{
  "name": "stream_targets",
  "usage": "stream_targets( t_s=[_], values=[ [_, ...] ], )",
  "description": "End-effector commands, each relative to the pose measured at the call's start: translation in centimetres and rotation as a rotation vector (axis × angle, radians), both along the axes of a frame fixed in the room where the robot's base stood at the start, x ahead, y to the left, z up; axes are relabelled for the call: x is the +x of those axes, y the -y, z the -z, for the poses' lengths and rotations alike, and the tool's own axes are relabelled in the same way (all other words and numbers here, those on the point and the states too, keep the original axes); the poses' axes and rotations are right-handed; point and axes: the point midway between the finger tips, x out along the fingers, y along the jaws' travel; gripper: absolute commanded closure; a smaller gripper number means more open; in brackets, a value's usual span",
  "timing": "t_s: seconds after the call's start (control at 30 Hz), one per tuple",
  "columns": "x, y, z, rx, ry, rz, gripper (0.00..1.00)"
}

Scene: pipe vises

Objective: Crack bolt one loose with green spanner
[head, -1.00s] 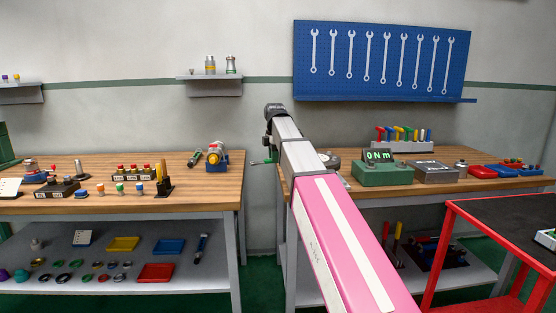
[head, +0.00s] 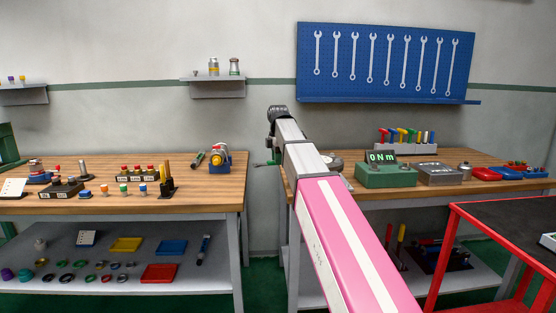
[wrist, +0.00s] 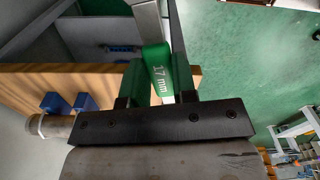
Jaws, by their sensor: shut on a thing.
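The green spanner (wrist: 157,62), marked 17 mm, is in my gripper (wrist: 157,88). Bolt one cannot be made out in either view. The wrist view shows blue blocks (wrist: 86,102) and a grey pipe end (wrist: 50,127) beside a wooden bench edge, apart from the spanner.
A green box (head: 386,176) reading 0 Nm stands on the right bench (head: 465,187). The left bench (head: 110,203) bears several small parts and a blue and yellow device (head: 219,158). A red-framed cart (head: 455,226) is at lower right. Spanners hang on a blue board (head: 387,88).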

Motion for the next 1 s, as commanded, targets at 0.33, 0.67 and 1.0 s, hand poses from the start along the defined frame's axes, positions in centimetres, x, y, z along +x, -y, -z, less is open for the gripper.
stream_targets(
  t_s=[0.33, 0.67, 1.0],
  values=[
    [0.1, 0.3, 0.0, 0.0, 0.0, 0.0, 1.0],
    [0.2, 0.7, 0.0, 0.0, 0.0, 0.001, 1.0],
    [0.3, 1.1, 0.0, 0.0, 0.0, 0.0, 1.0]
  ],
)
